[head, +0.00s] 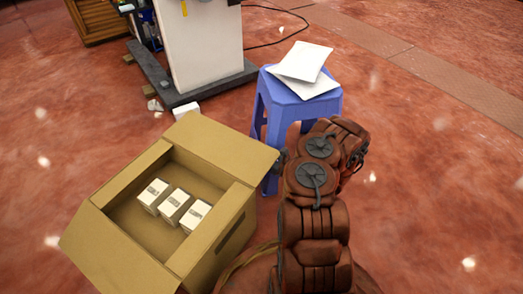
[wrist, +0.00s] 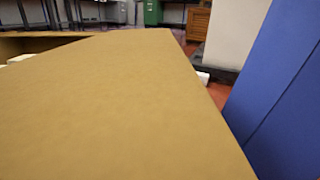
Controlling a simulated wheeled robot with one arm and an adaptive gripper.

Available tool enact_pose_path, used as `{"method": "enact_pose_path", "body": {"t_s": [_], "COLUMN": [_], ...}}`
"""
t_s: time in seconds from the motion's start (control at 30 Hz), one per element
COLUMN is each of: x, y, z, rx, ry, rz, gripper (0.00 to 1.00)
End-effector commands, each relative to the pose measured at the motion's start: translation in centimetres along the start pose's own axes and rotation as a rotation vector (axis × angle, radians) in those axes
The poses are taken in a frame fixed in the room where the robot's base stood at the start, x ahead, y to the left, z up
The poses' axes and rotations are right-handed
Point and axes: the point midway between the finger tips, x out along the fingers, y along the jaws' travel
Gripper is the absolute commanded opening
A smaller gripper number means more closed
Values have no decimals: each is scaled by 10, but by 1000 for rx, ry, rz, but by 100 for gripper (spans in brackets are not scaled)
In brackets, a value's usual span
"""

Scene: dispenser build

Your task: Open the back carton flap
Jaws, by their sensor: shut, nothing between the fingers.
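The open brown carton (head: 222,250) stands on the floor at the lower left of the head view. Its back flap (head: 222,146) is raised and leans outward, away from the opening. The flap's cardboard (wrist: 120,105) fills much of the wrist view, very close to the camera. My gripper (head: 281,160) is at the flap's right corner, shut and with nothing held; my arm hides most of it. I cannot tell whether it touches the flap. The fingers do not show in the wrist view. The front flap (head: 115,255) is folded outward.
Several small white boxes (head: 174,207) stand inside the carton. A blue stool (head: 275,110) with white sheets (head: 303,65) stands close behind my gripper; its blue side (wrist: 280,95) fills the right of the wrist view. A white machine (head: 200,45) stands farther back. Open floor lies right.

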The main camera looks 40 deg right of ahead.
Motion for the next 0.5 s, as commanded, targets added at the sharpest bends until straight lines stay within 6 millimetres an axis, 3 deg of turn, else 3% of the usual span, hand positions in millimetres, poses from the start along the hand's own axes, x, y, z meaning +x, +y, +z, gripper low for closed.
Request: {"method": "enact_pose_path", "body": {"t_s": [0.13,0.5], "x": [4,4], "y": [0,0], "z": [10,11], "rx": [-55,-73], "ry": [-1,-1], "rz": [17,20], "gripper": [0,0]}}
